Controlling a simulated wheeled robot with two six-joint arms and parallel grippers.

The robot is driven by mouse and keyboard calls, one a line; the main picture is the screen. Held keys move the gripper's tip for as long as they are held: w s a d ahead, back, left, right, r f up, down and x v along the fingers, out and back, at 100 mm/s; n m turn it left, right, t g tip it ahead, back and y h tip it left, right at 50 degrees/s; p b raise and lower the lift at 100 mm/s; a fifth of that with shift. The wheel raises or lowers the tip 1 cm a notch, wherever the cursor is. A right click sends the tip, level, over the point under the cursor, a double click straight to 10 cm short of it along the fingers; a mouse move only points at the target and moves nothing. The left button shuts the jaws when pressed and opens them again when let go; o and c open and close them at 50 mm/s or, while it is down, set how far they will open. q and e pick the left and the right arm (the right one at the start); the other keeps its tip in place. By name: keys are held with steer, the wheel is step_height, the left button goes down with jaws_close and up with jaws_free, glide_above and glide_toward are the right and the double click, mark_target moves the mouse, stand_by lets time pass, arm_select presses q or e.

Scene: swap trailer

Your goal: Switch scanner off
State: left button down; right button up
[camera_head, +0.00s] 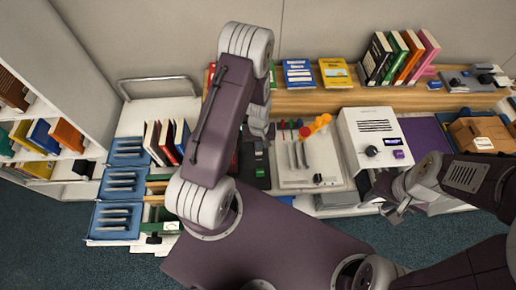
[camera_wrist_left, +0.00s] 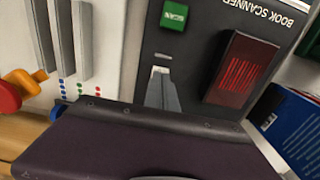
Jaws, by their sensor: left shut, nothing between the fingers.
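The book scanner (camera_head: 257,168) is a dark box on the bench, largely hidden by my left arm in the head view. In the left wrist view its dark grey face (camera_wrist_left: 205,45) shows a green SCAN button (camera_wrist_left: 174,15) and a red window (camera_wrist_left: 240,70). My left gripper (camera_head: 266,133) is over the scanner, shut and empty. Its fingertips (camera_wrist_left: 161,75) show against the scanner face, below the green button. A small pale piece is at the tips; I cannot tell if it is a switch or if they touch it. My right gripper (camera_head: 387,200) is by the white machine's front; its jaw opening is unclear.
A pale unit with slots (camera_head: 308,160) and coloured knobs stands right of the scanner. Beyond it is a white machine (camera_head: 365,135) with a dark knob. Blue trays (camera_head: 122,186) and upright books (camera_head: 165,142) are at left. More books (camera_head: 400,57) stand on the wooden shelf.

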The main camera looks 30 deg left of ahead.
arm_select(q)
steer(key=shift+f+b, duration=0.75)
steer(key=shift+f, duration=0.15)
stand_by(0.8)
step_height(320, 180, up, 7)
steer(key=p, duration=0.6)
steer(key=shift+r, duration=0.1)
stand_by(0.4)
steer(key=w+d+r+m+t+b, duration=0.1)
steer(key=w+d+r+t+b, duration=0.2)
steer(key=w+r+b, duration=0.3)
steer(key=s+d+r+m+g+b, duration=0.1)
steer(key=s+r+m, duration=0.1)
steer(key=s, duration=0.5)
steer(key=s+d+r+m+b, duration=0.1)
steer(key=s+m, duration=0.2)
steer(key=s, duration=0.4)
steer(key=shift+s+r+g, duration=0.2)
steer(key=shift+r+g, duration=0.2)
